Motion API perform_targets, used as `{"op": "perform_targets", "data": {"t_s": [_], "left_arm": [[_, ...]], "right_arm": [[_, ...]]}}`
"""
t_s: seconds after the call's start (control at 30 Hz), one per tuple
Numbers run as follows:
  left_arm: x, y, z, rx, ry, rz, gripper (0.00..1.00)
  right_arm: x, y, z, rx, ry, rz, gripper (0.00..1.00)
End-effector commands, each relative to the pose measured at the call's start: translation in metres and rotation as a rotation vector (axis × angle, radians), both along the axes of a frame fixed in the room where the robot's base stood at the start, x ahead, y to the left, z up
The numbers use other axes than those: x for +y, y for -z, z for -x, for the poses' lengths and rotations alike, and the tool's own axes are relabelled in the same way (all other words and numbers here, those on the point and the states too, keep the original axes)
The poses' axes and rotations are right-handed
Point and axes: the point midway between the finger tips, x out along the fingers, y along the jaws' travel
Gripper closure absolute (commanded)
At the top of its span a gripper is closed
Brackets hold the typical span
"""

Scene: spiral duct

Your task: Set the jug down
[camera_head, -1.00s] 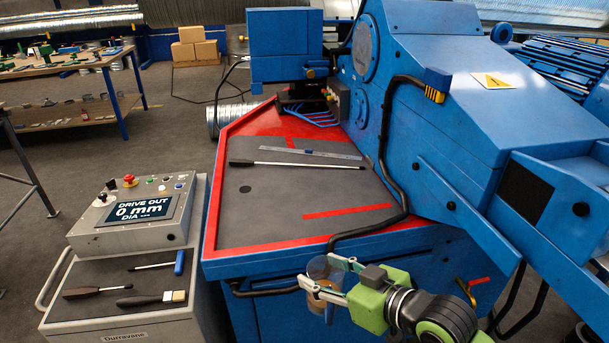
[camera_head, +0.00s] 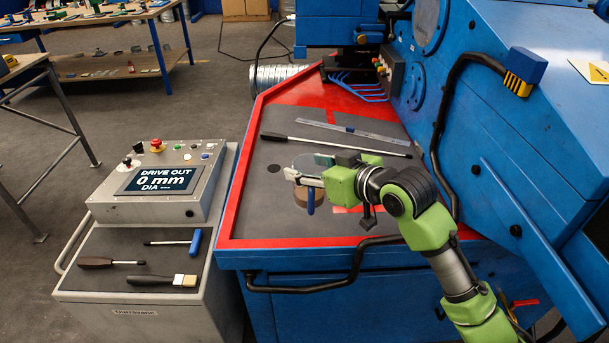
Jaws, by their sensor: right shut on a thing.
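The jug (camera_head: 301,198) is see-through with brown contents low in it and a blue handle. It is upright, over the grey top of the red-edged machine table (camera_head: 255,215). My right gripper (camera_head: 307,171) is shut on the jug near its upper part, and its fingers and body hide part of it. I cannot tell whether the jug's base touches the table top. My left gripper is not in view.
A long screwdriver (camera_head: 335,145) and a steel rule (camera_head: 350,131) lie behind the jug. The blue machine (camera_head: 500,130) rises on the right. A control cart (camera_head: 150,200) with hand tools stands left. Grey table top left of the jug is clear.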

Motion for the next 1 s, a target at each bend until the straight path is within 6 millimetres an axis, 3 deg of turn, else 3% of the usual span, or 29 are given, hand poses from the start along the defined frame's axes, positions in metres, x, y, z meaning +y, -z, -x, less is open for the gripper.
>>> {"op": "perform_targets", "data": {"t_s": [0.2, 0.4, 0.73, 1.0], "left_arm": [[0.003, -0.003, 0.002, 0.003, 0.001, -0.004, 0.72], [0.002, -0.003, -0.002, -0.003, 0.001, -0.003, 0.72], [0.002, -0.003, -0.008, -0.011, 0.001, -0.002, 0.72], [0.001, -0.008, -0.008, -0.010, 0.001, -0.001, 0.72]], "right_arm": [[0.016, 0.020, -0.043, 0.001, 0.001, -0.001, 0.73], [0.026, 0.057, -0.068, 0.002, 0.001, -0.001, 0.73], [0.032, 0.079, -0.086, 0.001, 0.000, -0.001, 0.73], [0.031, 0.107, -0.085, -0.002, 0.001, 0.000, 0.73]]}}
